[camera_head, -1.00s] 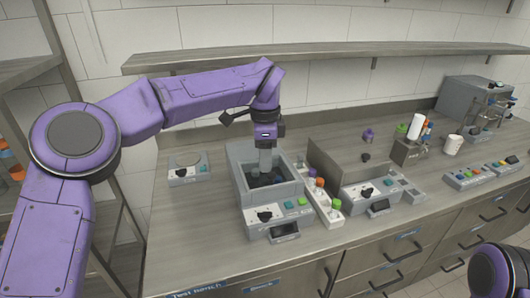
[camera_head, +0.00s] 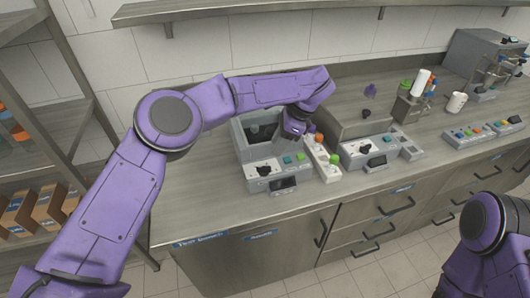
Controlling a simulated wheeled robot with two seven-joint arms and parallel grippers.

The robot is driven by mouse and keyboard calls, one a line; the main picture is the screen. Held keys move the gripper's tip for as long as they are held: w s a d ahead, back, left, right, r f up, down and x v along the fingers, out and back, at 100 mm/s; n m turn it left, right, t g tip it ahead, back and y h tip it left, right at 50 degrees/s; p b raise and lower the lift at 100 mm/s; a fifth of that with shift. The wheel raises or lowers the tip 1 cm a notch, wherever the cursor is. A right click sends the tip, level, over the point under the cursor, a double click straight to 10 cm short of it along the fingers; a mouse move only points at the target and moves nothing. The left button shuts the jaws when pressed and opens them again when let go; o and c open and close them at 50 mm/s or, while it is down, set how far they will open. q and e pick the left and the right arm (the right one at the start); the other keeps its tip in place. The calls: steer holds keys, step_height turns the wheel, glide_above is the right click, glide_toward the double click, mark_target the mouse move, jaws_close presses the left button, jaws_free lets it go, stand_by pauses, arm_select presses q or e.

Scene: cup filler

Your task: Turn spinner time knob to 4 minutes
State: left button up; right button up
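A grey machine with an open-topped chamber (camera_head: 236,139) stands on the bench left of centre. Its front panel has a black knob (camera_head: 263,171), teal and green buttons and a dark display (camera_head: 282,184). A second grey machine (camera_head: 335,115) to the right has a similar panel with a black knob (camera_head: 364,151). Which one is the spinner I cannot tell, and the knob markings are too small to read. My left gripper (camera_head: 293,132) is over the right side of the open chamber, behind the panel and apart from both knobs. Its fingers are too small and dark to read. My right gripper is out of view.
A narrow white rack (camera_head: 323,163) with coloured caps stands between the machines. A white mug (camera_head: 455,103), button panels (camera_head: 470,135) and a grey dispenser (camera_head: 480,60) are farther right. The bench front left is clear. A shelf (camera_head: 280,8) runs above.

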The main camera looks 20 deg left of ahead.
arm_select(q)
steer(key=p, duration=0.2)
glide_above(262, 167)
steer(key=d, duration=0.2)
step_height(262, 167, down, 4)
steer(key=shift+w+a+f, duration=0.1)
steer(key=shift+w+f, duration=0.05)
steer(key=shift+f, duration=0.1)
steer(key=x, duration=0.2)
steer(key=p+x, duration=0.1)
steer(key=shift+w+f, duration=0.2)
steer(key=shift+f, duration=0.4)
steer(key=shift+s, duration=0.15)
